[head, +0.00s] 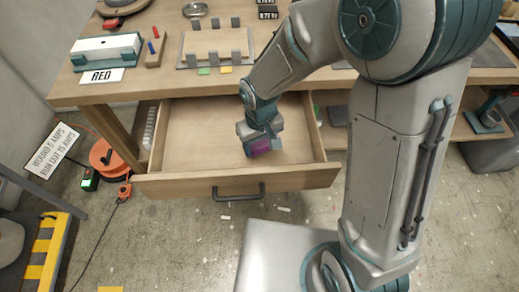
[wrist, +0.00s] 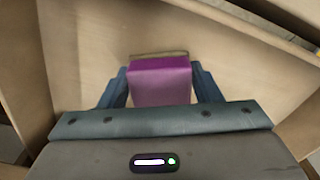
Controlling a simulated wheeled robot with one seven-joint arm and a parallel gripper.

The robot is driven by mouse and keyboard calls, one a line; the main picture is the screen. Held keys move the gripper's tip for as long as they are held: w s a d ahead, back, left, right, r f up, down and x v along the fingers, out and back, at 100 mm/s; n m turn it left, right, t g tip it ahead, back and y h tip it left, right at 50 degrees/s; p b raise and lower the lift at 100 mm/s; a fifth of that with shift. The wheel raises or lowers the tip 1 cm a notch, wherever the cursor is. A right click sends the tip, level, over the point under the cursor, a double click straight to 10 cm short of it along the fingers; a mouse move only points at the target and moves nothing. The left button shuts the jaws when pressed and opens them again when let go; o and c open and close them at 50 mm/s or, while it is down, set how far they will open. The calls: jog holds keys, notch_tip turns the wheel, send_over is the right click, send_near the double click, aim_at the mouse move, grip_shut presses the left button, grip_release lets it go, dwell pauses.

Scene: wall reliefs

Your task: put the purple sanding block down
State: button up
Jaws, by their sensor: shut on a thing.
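The purple sanding block (wrist: 160,82) is between the two fingers of my gripper (wrist: 161,88) in the wrist view. A tan strip shows along its far edge. In the head view the purple block (head: 261,146) shows under my gripper (head: 260,140), inside the open drawer (head: 190,128). My gripper is shut on the block. The drawer floor around it is bare pale wood. I cannot tell whether the block touches the drawer floor.
The drawer's front panel (head: 290,180) has a dark handle (head: 238,193). An orange cable reel (head: 108,158) lies on the floor at left.

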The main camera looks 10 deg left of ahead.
aim_at(261, 158)
notch_tip(261, 158, down, 4)
jog(key=shift+r, duration=0.2)
jog(key=shift+b, duration=0.3)
jog(key=shift+f+b, duration=0.3)
jog(key=shift+f, duration=0.1)
jog(key=o, duration=1)
jog(key=shift+s+d, duration=0.1)
jog(key=shift+d, duration=0.05)
